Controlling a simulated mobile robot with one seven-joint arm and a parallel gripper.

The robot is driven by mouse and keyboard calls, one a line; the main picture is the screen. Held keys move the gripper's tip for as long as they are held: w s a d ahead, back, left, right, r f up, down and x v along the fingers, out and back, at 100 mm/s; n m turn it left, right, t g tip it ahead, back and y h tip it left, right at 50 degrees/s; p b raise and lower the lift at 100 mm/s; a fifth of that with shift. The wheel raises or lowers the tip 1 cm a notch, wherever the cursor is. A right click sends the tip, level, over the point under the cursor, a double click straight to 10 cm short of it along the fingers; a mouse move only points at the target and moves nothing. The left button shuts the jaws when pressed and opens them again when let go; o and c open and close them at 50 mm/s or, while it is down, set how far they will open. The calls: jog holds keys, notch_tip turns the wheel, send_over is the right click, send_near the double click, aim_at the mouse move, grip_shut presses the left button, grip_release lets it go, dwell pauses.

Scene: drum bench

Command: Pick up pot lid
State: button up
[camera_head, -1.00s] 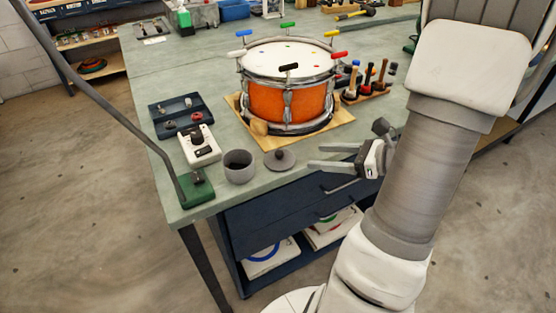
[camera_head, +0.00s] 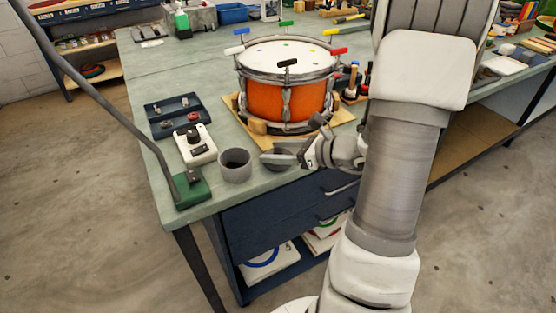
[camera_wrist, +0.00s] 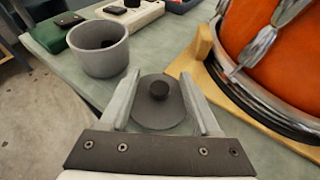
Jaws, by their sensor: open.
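The pot lid (camera_wrist: 158,108) is a flat grey disc with a dark round knob (camera_wrist: 159,90), lying on the bench top. My gripper (camera_wrist: 158,98) is open, with one finger on each side of the knob in the wrist view. I cannot tell whether the fingers touch the lid. In the head view my gripper (camera_head: 272,157) covers much of the lid (camera_head: 278,165). The grey pot (camera_head: 235,166) stands open and upright just left of the lid; it also shows in the wrist view (camera_wrist: 98,62).
The orange drum (camera_head: 285,98) on its wooden board (camera_head: 342,116) stands close behind the lid. A white device (camera_head: 196,150), a green block (camera_head: 192,190) and a dark tray (camera_head: 172,122) lie left of the pot. The bench's front edge is close to the lid.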

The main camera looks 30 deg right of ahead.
grip_shut()
dwell(0.3)
